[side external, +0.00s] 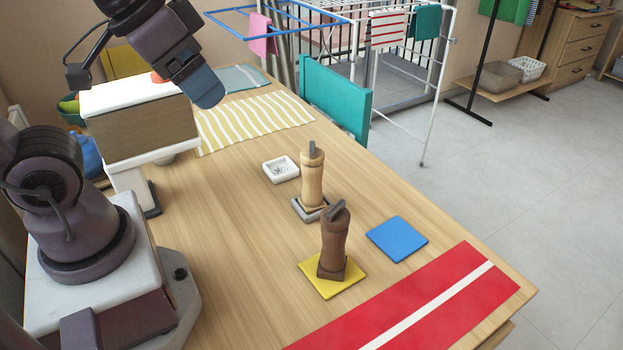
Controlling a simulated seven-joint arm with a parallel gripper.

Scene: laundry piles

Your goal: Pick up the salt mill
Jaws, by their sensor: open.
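Two wooden mills stand upright on the table. A light wood mill (312,178) with a grey top piece stands on a grey square base (299,212). A dark brown mill (334,243) with a tilted grey top piece stands on a yellow square mat (345,284), nearer the camera. No readable label tells which is the salt mill. My gripper (207,92) is at the upper left, high above the table and well apart from both mills. Its jaws are open; the gap between the fingers is hard to see from this side. Nothing shows in it.
A small white dish (270,172) sits left of the light mill. A blue square (398,239) and a red cloth with a white stripe (440,290) lie right and front. A striped yellow cloth (250,122) and a white-topped box (140,135) are behind. Bare table lies left of the mills.

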